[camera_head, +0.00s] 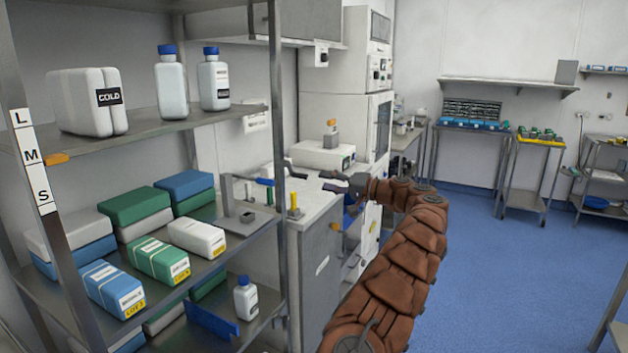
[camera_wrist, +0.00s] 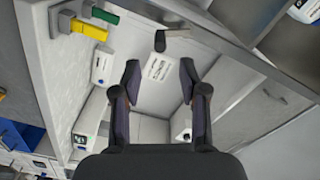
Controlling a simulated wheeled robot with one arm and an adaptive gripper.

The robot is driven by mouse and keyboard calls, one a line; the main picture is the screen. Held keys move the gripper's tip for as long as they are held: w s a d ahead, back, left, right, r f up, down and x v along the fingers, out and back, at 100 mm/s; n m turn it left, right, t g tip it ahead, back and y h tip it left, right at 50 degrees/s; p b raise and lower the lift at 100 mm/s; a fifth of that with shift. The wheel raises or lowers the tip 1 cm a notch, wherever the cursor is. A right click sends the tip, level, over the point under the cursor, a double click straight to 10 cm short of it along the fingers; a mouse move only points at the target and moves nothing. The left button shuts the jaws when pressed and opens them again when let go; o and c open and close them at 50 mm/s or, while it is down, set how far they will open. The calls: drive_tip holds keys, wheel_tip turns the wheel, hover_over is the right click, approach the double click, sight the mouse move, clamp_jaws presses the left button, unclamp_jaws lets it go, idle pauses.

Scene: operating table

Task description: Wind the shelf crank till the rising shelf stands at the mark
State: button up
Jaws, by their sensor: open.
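The shelf rack stands at the left in the head view. Its upper shelf (camera_head: 150,134) bears a white COLD pack and two blue-capped bottles. An orange pointer (camera_head: 57,158) at that shelf's edge sits about level with the M on the white L-M-S strip (camera_head: 35,160). I cannot identify the crank for certain; a grey upright bracket (camera_head: 228,195) with a blue bar (camera_head: 264,181) beside it stands at the rack's right. My gripper (camera_head: 328,181) is open and empty over the white bench, right of the rack post. In the wrist view its fingers (camera_wrist: 160,82) are apart with nothing between them.
Yellow (camera_head: 294,204) and green upright handles stand near the rack post; they also show at the wrist view's upper left. The lower shelf (camera_head: 225,252) holds several coloured boxes. A white cabinet (camera_head: 345,110) stands behind. Blue floor (camera_head: 480,270) at the right is clear.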

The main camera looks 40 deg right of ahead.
drive_tip(key=shift+v, duration=1.65)
